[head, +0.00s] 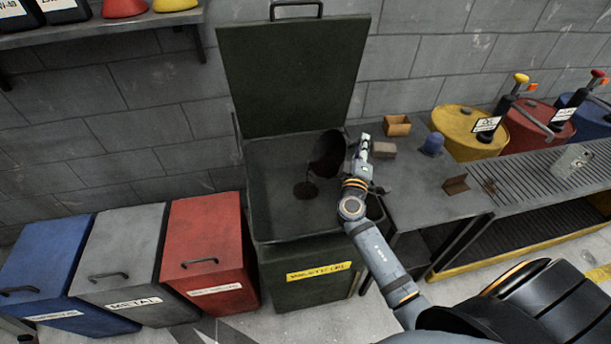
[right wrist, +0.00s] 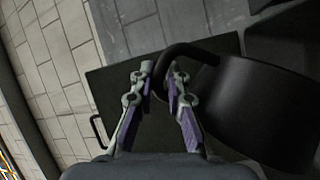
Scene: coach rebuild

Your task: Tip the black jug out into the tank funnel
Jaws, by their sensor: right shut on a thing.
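The black jug (head: 327,153) is tilted over an open dark green bin (head: 262,215), its mouth toward the lower left. A thin dark streak runs down from the jug to a dark patch (head: 305,190) inside the bin. My right gripper (head: 363,148) is at the bin's right side, shut on the jug's handle. In the right wrist view the jug (right wrist: 262,108) fills the right side, and its curved handle passes between the fingers of the gripper (right wrist: 160,82). I see no clear tank funnel. My left gripper is not in view.
The bin's raised lid (head: 293,75) stands behind the jug. Blue, grey and red bins (head: 212,245) stand to the left. A bench (head: 425,190) with small boxes and a blue cap adjoins on the right. Yellow, red and blue drums (head: 470,130) stand further right.

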